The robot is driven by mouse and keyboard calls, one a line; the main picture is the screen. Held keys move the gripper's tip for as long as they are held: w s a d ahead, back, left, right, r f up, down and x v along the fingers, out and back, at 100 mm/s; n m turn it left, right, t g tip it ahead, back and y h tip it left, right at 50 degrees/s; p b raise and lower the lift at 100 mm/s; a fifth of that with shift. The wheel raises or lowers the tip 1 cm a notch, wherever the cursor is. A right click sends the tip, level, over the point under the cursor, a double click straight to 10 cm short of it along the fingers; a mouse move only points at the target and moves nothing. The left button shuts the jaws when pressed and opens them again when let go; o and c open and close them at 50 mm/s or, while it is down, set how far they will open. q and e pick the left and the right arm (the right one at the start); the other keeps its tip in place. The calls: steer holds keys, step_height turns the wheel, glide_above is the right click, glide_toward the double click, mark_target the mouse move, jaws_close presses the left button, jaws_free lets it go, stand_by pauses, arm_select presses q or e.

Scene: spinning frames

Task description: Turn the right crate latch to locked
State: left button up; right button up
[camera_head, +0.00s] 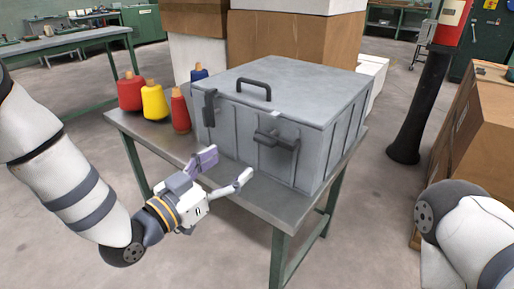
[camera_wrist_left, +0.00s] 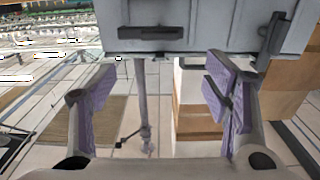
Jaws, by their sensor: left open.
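A grey metal crate (camera_head: 318,125) stands on a workbench. The right latch (camera_head: 277,139) on its front has a dark handle lying roughly horizontal; it also shows in the left wrist view (camera_wrist_left: 147,33), which appears upside down. The left latch (camera_head: 210,107) has its dark handle upright; it shows at the right of the wrist view (camera_wrist_left: 275,36). My left gripper (camera_head: 228,168) is open and empty in front of the crate, below and left of the right latch, apart from it. Its spread purple-padded fingers (camera_wrist_left: 164,95) show in the wrist view. My right gripper is out of view.
Red and yellow thread cones (camera_head: 155,100) stand on the bench left of the crate, a blue one (camera_head: 199,73) behind. The bench (camera_head: 262,191) has a bare front strip. Cardboard boxes (camera_head: 296,38) stand behind; a black post (camera_head: 421,105) and boxes (camera_head: 487,130) stand right.

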mark_target(261, 142)
arm_select(q)
steer(key=x, duration=0.5)
steer(key=b+x, duration=0.1)
steer(key=x, duration=0.5)
steer(key=shift+f, duration=0.25)
jaws_close()
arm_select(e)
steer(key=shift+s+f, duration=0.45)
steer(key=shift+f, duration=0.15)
arm_select(q)
steer(key=shift+n, duration=0.3)
steer(key=n, duration=0.3)
steer(key=shift+a+n, duration=0.1)
steer(key=shift+n, duration=0.3)
steer(key=n, duration=0.4)
steer(key=shift+f+n, duration=0.2)
steer(key=shift+n, duration=0.1)
steer(key=n+b, duration=0.1)
steer(key=n, duration=0.3)
steer(key=shift+f, duration=0.1)
steer(key=shift+n+b, duration=1)
steer(key=shift+n, duration=1.4)
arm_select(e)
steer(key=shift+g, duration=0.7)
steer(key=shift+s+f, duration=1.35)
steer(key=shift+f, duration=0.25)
